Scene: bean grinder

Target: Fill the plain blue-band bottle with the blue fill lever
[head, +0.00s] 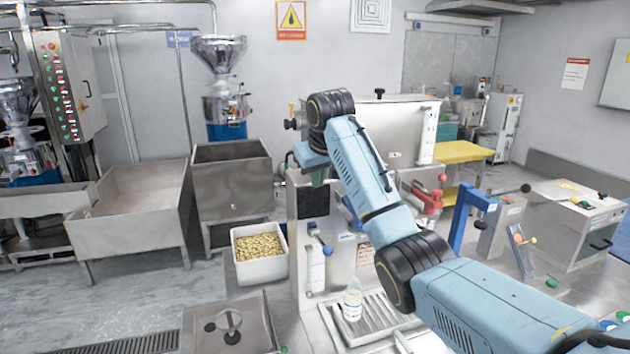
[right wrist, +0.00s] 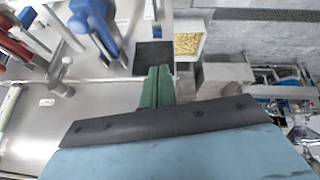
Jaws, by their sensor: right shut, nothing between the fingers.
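A small clear bottle with a pale label (head: 352,303) stands upright on the slatted metal drip tray (head: 335,327) at the foot of the filling machine; its band is too small to make out surely. A blue ball-ended lever (head: 327,250) sticks out of the machine's front, left of and above the bottle. A larger blue fitting (head: 350,214) is partly hidden behind my right arm. My right gripper (head: 318,177) is shut and empty, high in front of the machine, apart from bottle and lever. Its green fingers (right wrist: 157,86) show together in the right wrist view, near a blue handle (right wrist: 97,28).
A white bin of beans (head: 259,254) stands left of the machine. A red fitting (head: 427,198) sits right of my arm, with a blue post (head: 466,215) beyond. A steel plate with a round knob (head: 230,325) lies at the front left. Open floor lies farther left.

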